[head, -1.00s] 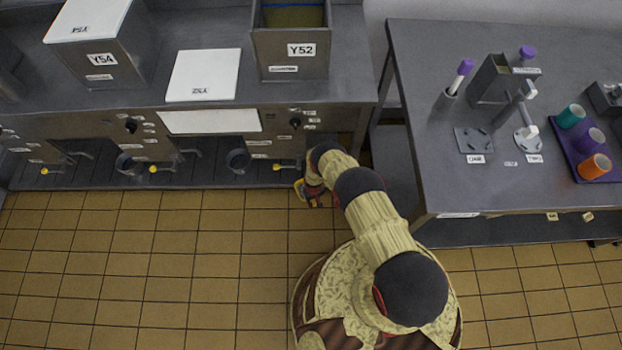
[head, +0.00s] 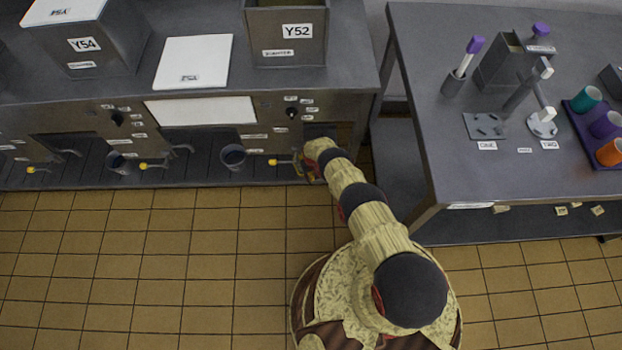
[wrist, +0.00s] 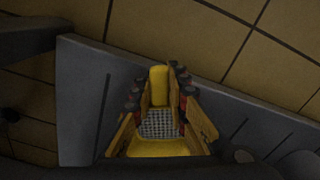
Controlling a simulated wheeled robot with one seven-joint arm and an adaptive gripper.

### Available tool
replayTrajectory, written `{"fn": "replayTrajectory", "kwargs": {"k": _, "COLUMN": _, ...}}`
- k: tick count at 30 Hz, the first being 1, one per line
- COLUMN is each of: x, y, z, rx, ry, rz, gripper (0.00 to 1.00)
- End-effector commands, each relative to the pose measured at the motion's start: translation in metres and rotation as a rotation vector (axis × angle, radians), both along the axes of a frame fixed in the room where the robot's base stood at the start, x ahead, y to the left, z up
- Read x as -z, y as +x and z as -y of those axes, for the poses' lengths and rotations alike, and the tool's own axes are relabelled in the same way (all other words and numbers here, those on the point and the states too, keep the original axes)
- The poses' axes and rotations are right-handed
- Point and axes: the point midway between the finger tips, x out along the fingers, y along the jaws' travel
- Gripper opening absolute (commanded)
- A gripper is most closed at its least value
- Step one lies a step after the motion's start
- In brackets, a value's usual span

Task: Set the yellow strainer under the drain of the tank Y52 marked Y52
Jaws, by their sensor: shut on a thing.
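The tank Y52 (head: 287,45) is a grey metal box on the bench, with a white Y52 label on its front. Below it, a drain tap with a yellow handle (head: 274,162) sticks out over the low shelf. My gripper (head: 308,170) is just right of this tap, at the shelf's front edge. In the wrist view my gripper (wrist: 160,95) is shut on the yellow strainer (wrist: 160,149), which has a grey mesh in its middle. The strainer is mostly hidden by my arm in the head view. I cannot tell whether it touches the shelf.
A dark cup (head: 233,156) stands left of the tap on the low shelf (head: 205,178). Another tank, Y54 (head: 100,45), is farther left. A side table (head: 430,110) with cups and tools stands right. The tiled floor at left is clear.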

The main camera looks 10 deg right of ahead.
Motion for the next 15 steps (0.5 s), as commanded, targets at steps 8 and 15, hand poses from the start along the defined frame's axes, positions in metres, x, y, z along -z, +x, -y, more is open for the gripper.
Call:
{"fn": "replayTrajectory", "kwargs": {"k": 8, "x": 0.0027, "y": 0.0050, "z": -0.0003, "rx": 0.000, "ry": 0.001, "rz": 0.008, "gripper": 0.00}}
{"fn": "replayTrajectory", "kwargs": {"k": 15, "x": 0.0031, "y": 0.0043, "z": -0.0003, "rx": 0.000, "ry": 0.000, "rz": 0.007, "gripper": 0.27}}
